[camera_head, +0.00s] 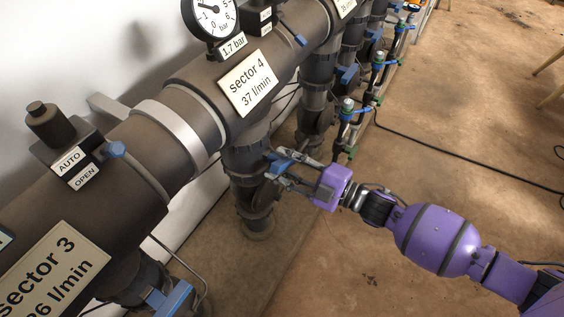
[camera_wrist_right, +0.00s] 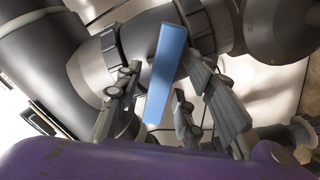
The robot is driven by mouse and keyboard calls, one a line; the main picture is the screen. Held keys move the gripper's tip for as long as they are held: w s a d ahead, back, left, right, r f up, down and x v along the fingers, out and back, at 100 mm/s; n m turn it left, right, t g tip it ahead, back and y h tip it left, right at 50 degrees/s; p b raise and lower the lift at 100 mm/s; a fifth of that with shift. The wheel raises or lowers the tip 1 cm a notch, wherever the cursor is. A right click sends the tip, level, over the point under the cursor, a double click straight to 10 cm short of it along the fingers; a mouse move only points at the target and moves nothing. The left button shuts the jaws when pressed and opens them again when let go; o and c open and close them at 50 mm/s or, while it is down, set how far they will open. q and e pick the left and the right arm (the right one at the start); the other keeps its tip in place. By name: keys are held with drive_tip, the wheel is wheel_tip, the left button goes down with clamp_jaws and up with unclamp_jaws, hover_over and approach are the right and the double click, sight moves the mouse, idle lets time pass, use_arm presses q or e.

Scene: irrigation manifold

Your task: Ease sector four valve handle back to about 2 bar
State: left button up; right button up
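The sector 4 sign (camera_head: 249,84) reads 37 l/min on the grey manifold pipe. The round gauge (camera_head: 210,15) above it carries a 1.7 bar label (camera_head: 233,45). Below the sign, a branch pipe (camera_head: 246,158) drops to the floor. My right gripper (camera_head: 277,168) is at this branch's valve. In the right wrist view, the blue valve handle (camera_wrist_right: 166,75) lies between the spread fingers of the right gripper (camera_wrist_right: 165,70). A gap shows on the left of the handle; the right finger is close to it, contact unclear. My left gripper is out of view.
The sector 3 sign (camera_head: 48,285) and another blue handle (camera_head: 170,298) are at lower left. Small valves with blue and green parts (camera_head: 347,112) stand behind the gripper. A black cable (camera_head: 440,153) crosses the open brown floor at right.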

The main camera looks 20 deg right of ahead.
drive_tip(key=shift+w+a, duration=0.2)
drive_tip(key=shift+a, duration=0.05)
clamp_jaws()
drive_tip(key=shift+m+p, duration=0.4)
drive_tip(key=shift+p, duration=0.15)
unclamp_jaws()
